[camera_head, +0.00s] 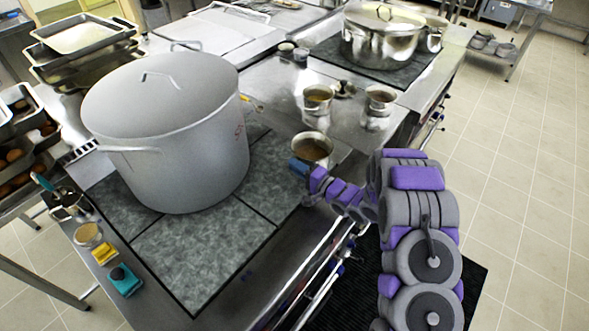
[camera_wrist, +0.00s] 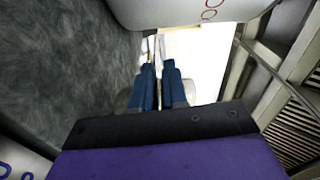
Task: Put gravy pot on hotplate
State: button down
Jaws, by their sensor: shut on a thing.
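The gravy pot (camera_head: 312,147) is a small metal pot with brown contents, near the right edge of the hotplate in the head view. My gripper (camera_head: 298,167) is at its near side, with blue fingertips close together and shut on it. The grip point is partly hidden. In the wrist view the two blue fingers (camera_wrist: 158,82) are close together, with pale curved surfaces beside them. The hotplate (camera_head: 215,250) is a dark mottled surface of several panels; it also shows at left in the wrist view (camera_wrist: 60,60). I cannot tell whether the pot touches the counter.
A large lidded stockpot (camera_head: 185,150) covers the rear left of the hotplate. Its near right panels are bare. Two more small pots (camera_head: 318,97) (camera_head: 380,100) stand behind the gravy pot. A shiny lidded pot (camera_head: 380,40) stands at the back.

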jog(key=shift+w+a+f, duration=0.1)
jog(key=shift+w+a, duration=0.15)
jog(key=shift+w, duration=0.55)
jog(key=shift+w+a, duration=0.2)
jog(key=shift+w, duration=0.55)
notch_tip(320, 180, down, 4)
jog(key=shift+r+b, duration=0.25)
jog(key=shift+b, duration=0.5)
jog(key=c, duration=1.2)
grip_release()
jog(key=shift+o, duration=0.2)
jog(key=p+v, duration=0.2)
jog(key=v, duration=1)
jog(key=shift+d, duration=0.1)
